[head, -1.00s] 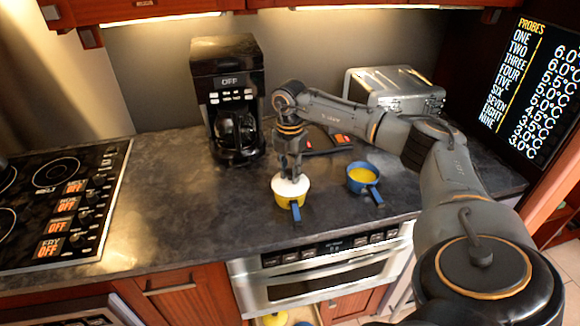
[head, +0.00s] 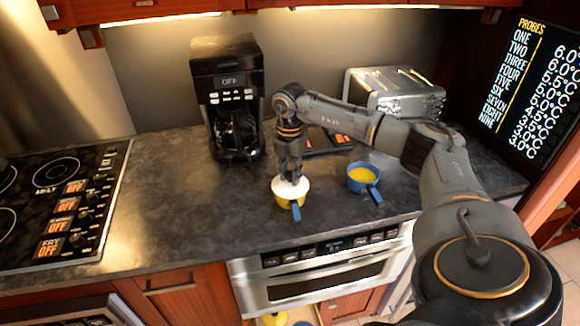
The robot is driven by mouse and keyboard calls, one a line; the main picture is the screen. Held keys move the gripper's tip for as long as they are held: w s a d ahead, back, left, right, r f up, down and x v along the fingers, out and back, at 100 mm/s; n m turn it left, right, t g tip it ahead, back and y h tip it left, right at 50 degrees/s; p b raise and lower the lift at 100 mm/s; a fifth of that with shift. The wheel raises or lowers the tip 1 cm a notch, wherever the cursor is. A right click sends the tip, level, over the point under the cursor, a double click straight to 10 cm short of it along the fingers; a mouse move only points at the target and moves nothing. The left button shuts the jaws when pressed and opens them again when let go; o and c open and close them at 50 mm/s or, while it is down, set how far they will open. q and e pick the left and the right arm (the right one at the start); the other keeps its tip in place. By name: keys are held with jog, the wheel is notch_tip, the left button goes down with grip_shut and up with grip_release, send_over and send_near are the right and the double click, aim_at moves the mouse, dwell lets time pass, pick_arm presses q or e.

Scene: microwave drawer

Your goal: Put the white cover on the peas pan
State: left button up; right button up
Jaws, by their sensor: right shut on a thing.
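A small yellow pan (head: 285,202) with a blue handle (head: 296,211) stands on the dark counter, left of the blue pan. The white cover (head: 283,187) is over the top of the yellow pan; whether it is fully seated is hard to tell. My right gripper (head: 290,175) points down and is shut on the white cover from above. What is inside the yellow pan is hidden by the cover. A blue pan (head: 362,175) with yellow contents stands uncovered to the right. My left gripper is not in view.
A black coffee maker (head: 228,100) stands behind and left of the yellow pan. A metal toaster (head: 395,92) is at the back right. A stove (head: 60,200) is at left. An open drawer (head: 285,318) shows below the microwave (head: 320,268). The counter's left-middle is clear.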

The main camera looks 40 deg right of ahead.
jog(key=o, duration=1.5)
jog(key=shift+r, duration=0.15)
jog(key=shift+r+p, duration=2.7)
jog(key=shift+r, duration=0.7)
jog(key=shift+a+f, duration=0.1)
